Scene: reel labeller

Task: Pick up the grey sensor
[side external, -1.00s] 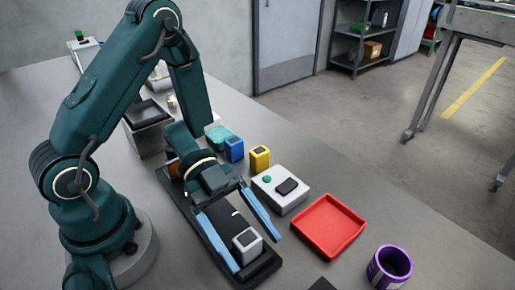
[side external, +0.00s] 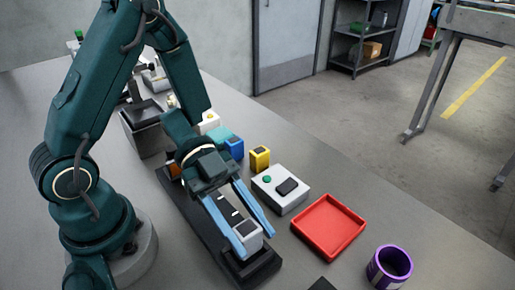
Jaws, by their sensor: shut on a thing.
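The grey sensor (side external: 248,235) is a small light grey block with a dark top. It sits at the near end of the black track (side external: 258,268), between the blue fingers of my gripper (side external: 254,244). The gripper is shut on it, with one finger along each side. The sensor looks upright; I cannot tell whether it touches the track or is slightly raised.
A white box with a green button (side external: 281,189) and a red tray (side external: 328,226) lie right of the track. A purple cup (side external: 389,266) stands at the near right. Yellow (side external: 259,158) and blue (side external: 233,149) blocks stand behind the white box.

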